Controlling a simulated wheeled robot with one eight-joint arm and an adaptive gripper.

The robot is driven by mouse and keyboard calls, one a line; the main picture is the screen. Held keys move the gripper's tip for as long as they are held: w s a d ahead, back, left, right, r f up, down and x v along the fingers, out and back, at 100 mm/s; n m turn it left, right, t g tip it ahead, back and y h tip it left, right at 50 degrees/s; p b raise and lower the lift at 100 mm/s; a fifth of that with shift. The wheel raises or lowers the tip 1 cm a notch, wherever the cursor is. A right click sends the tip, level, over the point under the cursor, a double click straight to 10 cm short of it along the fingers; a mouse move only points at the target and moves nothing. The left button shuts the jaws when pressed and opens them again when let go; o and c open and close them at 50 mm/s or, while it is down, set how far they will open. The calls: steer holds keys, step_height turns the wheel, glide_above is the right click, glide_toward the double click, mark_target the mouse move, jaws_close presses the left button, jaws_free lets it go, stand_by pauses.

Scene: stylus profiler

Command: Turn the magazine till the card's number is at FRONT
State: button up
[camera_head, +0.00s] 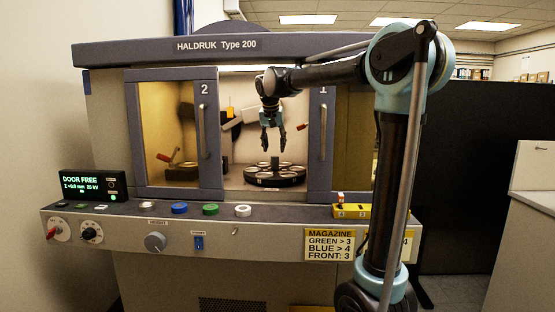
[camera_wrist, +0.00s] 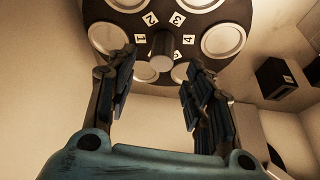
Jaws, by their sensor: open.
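The magazine (camera_head: 290,181) is a dark round carousel inside the open middle bay of the machine. In the wrist view the magazine (camera_wrist: 120,14) carries several round silver-rimmed places and white number labels 1, 2, 3 and 4 around a central knob (camera_wrist: 162,46). The card (camera_head: 330,243) on the front panel reads GREEN > 3, BLUE > 4, FRONT: 3. My gripper (camera_head: 272,150) is open and empty above the magazine, pointing down. In the wrist view its fingertips (camera_wrist: 160,60) lie either side of the knob; contact cannot be told. I cannot read which number faces FRONT.
Door 2 (camera_head: 207,140) stands left of the bay and door 1 (camera_head: 321,140) right. White (camera_head: 243,211), green (camera_head: 210,210) and blue (camera_head: 180,208) round pieces sit on the console ledge. A yellow holder (camera_head: 352,211) is at its right. A dark block (camera_wrist: 275,78) stands beside the magazine.

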mark_target(275, 158)
steer(key=shift+w+x, duration=0.25)
steer(key=shift+x, duration=1.7)
steer(key=shift+w+x, duration=0.2)
steer(key=shift+x, duration=1.7)
steer(key=shift+a+r, duration=0.15)
steer(key=shift+c, duration=0.4)
jaws_close()
